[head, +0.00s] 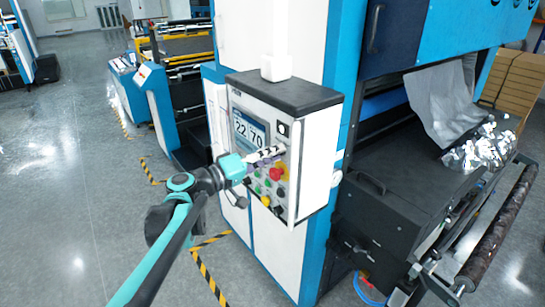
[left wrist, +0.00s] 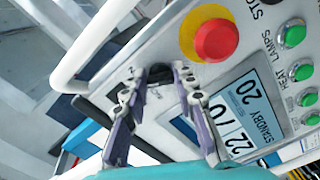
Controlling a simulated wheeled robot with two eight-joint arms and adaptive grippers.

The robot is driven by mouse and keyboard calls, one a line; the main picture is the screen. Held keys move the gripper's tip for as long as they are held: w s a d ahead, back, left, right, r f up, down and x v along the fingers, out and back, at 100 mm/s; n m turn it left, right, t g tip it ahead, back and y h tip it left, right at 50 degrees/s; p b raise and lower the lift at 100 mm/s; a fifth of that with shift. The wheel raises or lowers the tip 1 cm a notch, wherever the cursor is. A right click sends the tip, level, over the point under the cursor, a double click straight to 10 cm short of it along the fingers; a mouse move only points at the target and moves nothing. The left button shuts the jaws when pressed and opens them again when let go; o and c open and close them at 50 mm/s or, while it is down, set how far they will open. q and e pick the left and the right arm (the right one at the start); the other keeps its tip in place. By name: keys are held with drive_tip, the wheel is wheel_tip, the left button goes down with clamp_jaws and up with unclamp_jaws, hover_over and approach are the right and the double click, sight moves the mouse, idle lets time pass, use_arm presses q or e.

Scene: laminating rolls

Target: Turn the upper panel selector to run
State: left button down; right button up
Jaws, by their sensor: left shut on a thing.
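In the left wrist view, the gripper's fingers (left wrist: 162,74) are shut on a small dark knob (left wrist: 160,73), the upper selector, beside the screen (left wrist: 245,108). The fingers cover much of the knob, so its pointing direction cannot be told. The screen reads "22 / 70" and "STANDBY 20" in the wrist view. My right gripper is not in view.
A red stop button on a yellow base (left wrist: 215,40) sits close to the gripper. Several green buttons (left wrist: 292,33) lie beyond it. A white rail (left wrist: 98,45) runs along the panel's edge. A dark machine with a roll (head: 497,225) stands right; open floor lies left.

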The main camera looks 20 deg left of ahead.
use_arm(q)
drive_tip(key=shift+f+m, duration=0.1)
drive_tip(key=shift+m, duration=0.2)
drive_tip(key=c, duration=1.2)
unclamp_jaws()
drive_tip(key=v, duration=1.2)
drive_tip(key=s+d+f+g+y+b, duration=0.15)
drive_tip(key=d+f+b, duration=0.3)
drive_tip(key=f, duration=0.45)
drive_tip(key=s+d+f+g+y+b, duration=0.1)
drive_tip(key=s+d+f+g+b, duration=0.15)
drive_tip(key=f+b, duration=0.45)
drive_tip(key=s+f+m+g+y+b, duration=0.1)
drive_tip(key=s+f+b, duration=0.3)
drive_tip(key=f, duration=0.8)
drive_tip(key=s+f+m+g+y+b, duration=0.1)
drive_tip(key=s+f+y+b, duration=0.3)
drive_tip(key=f+b, duration=0.4)
drive_tip(key=s+f+m+g+y+b, duration=0.1)
drive_tip(key=f+b, duration=0.6)
drive_tip(key=f, duration=1.1)
drive_tip(key=s+m+y, duration=0.1)
drive_tip(key=s+y, duration=0.1)
drive_tip(key=s, duration=0.1)
